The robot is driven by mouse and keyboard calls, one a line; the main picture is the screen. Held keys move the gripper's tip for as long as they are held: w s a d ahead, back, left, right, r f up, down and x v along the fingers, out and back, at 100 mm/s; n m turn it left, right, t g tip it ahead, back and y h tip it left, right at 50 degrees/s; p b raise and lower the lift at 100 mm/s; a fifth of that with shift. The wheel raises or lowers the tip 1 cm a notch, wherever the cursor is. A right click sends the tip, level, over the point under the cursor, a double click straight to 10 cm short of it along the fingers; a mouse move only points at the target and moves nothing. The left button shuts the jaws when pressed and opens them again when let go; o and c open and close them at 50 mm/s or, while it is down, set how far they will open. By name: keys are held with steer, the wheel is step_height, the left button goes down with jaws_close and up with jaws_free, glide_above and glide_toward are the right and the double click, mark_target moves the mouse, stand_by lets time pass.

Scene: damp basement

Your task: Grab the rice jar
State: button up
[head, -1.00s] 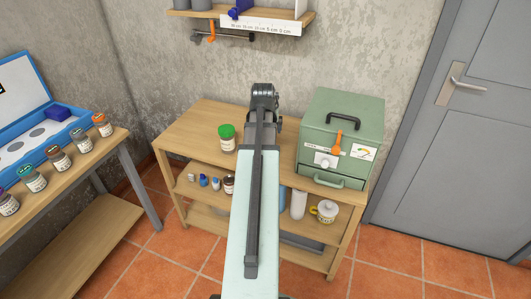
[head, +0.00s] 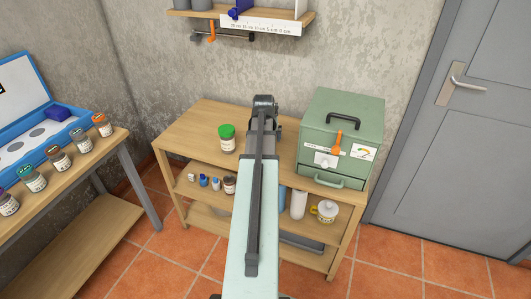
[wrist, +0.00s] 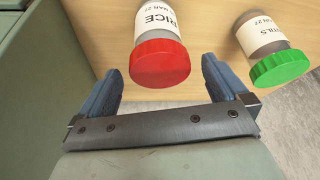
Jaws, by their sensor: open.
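The rice jar (wrist: 160,50) has a red lid and a white label reading RICE. In the wrist view it appears upside down, standing on the wooden top. My gripper (wrist: 160,66) is open, with one blue-grey finger on each side of the red lid in the picture. Gaps show between the lid and both fingers, and nothing is held. How deep the jar sits between the fingers I cannot tell. In the head view my arm hides the rice jar and the fingers.
A green-lidded jar (head: 227,138), its label ending in "TILS" in the wrist view (wrist: 268,44), stands close beside the rice jar. A green drawer box (head: 340,120) stands on the other side. The wooden shelf unit's top (head: 190,128) is clear at left. A wall shelf (head: 180,13) hangs above.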

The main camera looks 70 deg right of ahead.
steer(key=shift+x, duration=2.8)
steer(key=shift+c, duration=0.4)
steer(key=c, duration=1.2)
